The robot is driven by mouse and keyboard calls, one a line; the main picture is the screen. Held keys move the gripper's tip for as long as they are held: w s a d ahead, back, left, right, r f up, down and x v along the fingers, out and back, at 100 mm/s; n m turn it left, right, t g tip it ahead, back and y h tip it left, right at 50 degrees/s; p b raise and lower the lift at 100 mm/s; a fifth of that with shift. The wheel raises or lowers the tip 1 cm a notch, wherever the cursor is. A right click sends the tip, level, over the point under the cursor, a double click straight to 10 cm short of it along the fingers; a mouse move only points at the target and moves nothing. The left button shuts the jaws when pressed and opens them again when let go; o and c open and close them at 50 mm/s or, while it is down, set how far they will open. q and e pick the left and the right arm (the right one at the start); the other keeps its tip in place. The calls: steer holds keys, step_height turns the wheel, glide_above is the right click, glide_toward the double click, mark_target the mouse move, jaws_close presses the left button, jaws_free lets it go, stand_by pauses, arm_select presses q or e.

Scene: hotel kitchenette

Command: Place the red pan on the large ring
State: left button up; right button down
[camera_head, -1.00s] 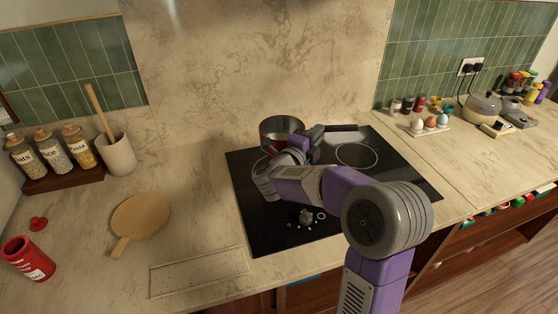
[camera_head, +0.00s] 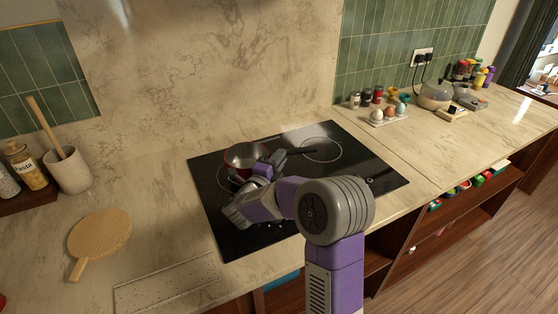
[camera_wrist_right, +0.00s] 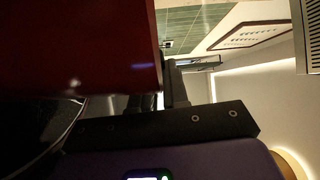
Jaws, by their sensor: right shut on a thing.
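In the right wrist view the pan's red wall (camera_wrist_right: 80,45) fills the upper left. A pale ring (camera_head: 322,149) shows on the cooktop to the right of the pan. The surface under the pan is hidden. My left gripper is out of view.
A round wooden board (camera_head: 100,233) and a speckled rectangular panel (camera_head: 168,285) lie left of the cooktop. A holder with eggs (camera_head: 388,114) stands behind right. The right side of the cooktop and the counter beside it are clear.

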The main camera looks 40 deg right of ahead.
steer(key=shift+f, duration=0.1)
steer(key=c, duration=1.1)
jaws_free()
steer(key=shift+a, duration=0.2)
steer(key=p+v, duration=0.1)
steer(key=v, duration=1)
steer(key=shift+s+a, duration=0.2)
steer(key=shift+a, duration=0.1)
